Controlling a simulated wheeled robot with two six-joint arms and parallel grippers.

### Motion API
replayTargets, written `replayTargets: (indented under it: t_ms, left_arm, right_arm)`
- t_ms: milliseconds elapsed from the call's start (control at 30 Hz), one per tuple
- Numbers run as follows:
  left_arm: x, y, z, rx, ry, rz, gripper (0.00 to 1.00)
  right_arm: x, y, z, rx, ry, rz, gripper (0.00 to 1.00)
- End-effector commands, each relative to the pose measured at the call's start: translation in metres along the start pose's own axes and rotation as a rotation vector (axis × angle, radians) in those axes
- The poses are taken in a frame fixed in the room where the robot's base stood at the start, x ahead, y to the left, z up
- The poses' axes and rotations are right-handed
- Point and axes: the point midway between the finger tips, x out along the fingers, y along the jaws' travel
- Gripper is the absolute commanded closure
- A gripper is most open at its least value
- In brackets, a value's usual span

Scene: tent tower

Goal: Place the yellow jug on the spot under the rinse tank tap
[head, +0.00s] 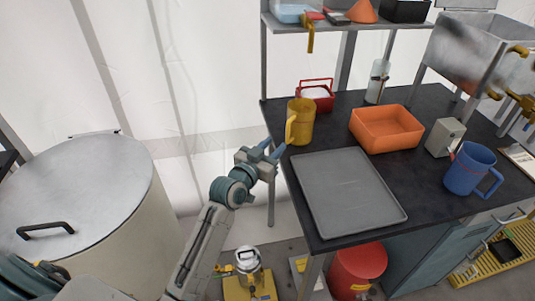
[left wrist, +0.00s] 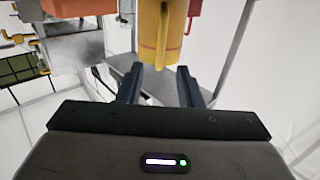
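The yellow jug (head: 301,121) stands upright at the left edge of the dark table, its handle facing my left gripper (head: 272,149). The gripper is open and empty, just off the table edge beside the handle. In the left wrist view the jug (left wrist: 168,28) and its handle are ahead, in line with the gap between the fingers (left wrist: 157,86). A grey metal tank (head: 468,48) with brass taps (head: 518,50) stands at the upper right. A brass tap (head: 310,36) also hangs from the shelf. I cannot tell which is the rinse tank's. My right gripper is out of view.
A grey tray (head: 347,195) lies in front of the jug. A red caddy (head: 317,95), orange bin (head: 386,128), grey box (head: 444,137), clear bottle (head: 377,82) and blue jug (head: 470,168) are on the table. A large lidded drum (head: 85,190) stands at left.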

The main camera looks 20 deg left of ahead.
Motion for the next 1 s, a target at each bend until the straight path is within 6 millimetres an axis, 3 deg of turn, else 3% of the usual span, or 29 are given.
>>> replayTargets:
  t_ms: [200, 467, 567, 667, 767, 1000]
  left_arm:
    - [-0.025, 0.000, 0.001, 0.002, 0.000, 0.000, 0.67]
    - [-0.028, 0.000, -0.001, 0.000, 0.001, 0.000, 0.67]
    - [-0.029, -0.002, 0.010, -0.002, -0.016, -0.009, 0.67]
    - [-0.037, -0.007, 0.052, -0.005, -0.077, -0.043, 0.67]
    - [-0.056, -0.015, 0.125, -0.006, -0.188, -0.095, 0.67]
    - [-0.127, -0.026, 0.339, -0.022, -0.554, -0.163, 0.67]
  right_arm:
    - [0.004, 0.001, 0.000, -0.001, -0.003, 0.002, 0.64]
    - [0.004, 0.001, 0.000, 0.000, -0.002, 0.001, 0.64]
    - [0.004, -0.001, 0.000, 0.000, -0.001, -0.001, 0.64]
    - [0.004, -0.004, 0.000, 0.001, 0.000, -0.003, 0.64]
    - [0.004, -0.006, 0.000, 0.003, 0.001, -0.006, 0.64]
    - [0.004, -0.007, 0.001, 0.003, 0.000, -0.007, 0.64]
